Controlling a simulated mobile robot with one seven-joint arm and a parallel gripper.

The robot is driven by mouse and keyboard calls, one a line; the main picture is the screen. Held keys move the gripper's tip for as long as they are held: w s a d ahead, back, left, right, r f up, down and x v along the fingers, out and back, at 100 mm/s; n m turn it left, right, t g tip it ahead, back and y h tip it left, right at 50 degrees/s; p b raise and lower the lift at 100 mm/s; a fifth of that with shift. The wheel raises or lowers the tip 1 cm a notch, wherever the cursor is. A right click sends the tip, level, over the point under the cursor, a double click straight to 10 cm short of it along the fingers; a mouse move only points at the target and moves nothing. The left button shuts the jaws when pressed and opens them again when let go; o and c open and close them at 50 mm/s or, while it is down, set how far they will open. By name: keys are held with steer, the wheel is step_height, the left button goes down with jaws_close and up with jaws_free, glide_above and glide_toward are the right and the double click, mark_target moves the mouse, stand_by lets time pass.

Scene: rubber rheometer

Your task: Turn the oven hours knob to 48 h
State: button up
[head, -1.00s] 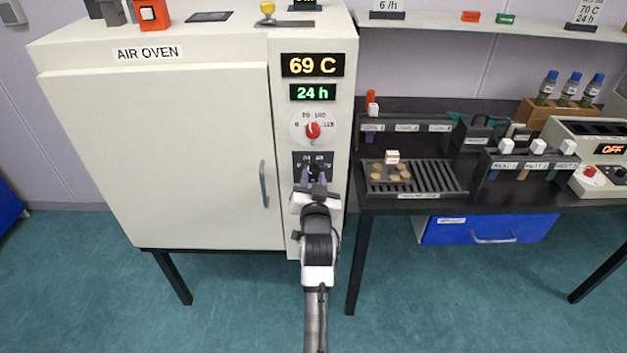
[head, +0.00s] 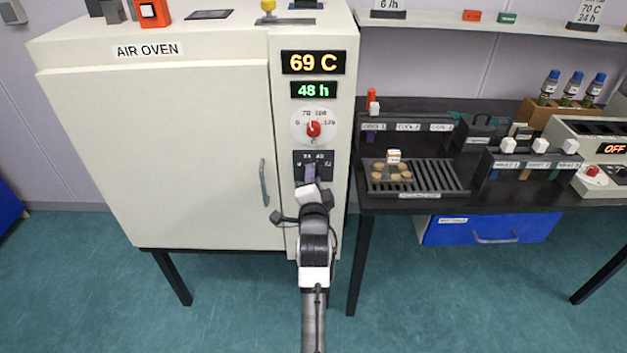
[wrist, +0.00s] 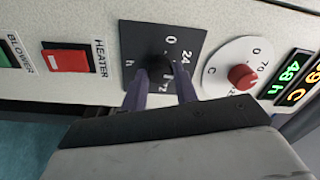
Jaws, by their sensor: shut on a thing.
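The oven hours knob (wrist: 158,66) is black, on a dark square dial plate (wrist: 185,42) marked 0, 24 and 72 in the wrist view. In the head view the plate (head: 327,159) sits low on the oven's control column. My gripper (wrist: 160,92) is shut on the knob, one purple-grey finger on each side. In the head view my gripper (head: 310,174) covers most of the knob and looks rolled. The green hours display (head: 314,90) reads 48 h; it also shows in the wrist view (wrist: 287,71).
The red temperature knob (head: 313,129) sits just above the hours dial, under the 69 C display (head: 313,62). A red heater switch (wrist: 70,61) and green blower switch (wrist: 4,57) are nearby. The oven door handle (head: 264,183) is to the left.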

steer(key=shift+m+b, duration=0.45)
steer(key=shift+m, duration=1.55)
steer(key=o, duration=1)
steer(key=s+b, duration=0.1)
steer(key=s, duration=0.3)
steer(key=s+b, duration=0.1)
steer(key=s, duration=0.4)
steer(key=s+b, duration=0.2)
steer(key=s, duration=0.2)
steer(key=shift+s+f, duration=0.25)
steer(key=shift+s, duration=0.15)
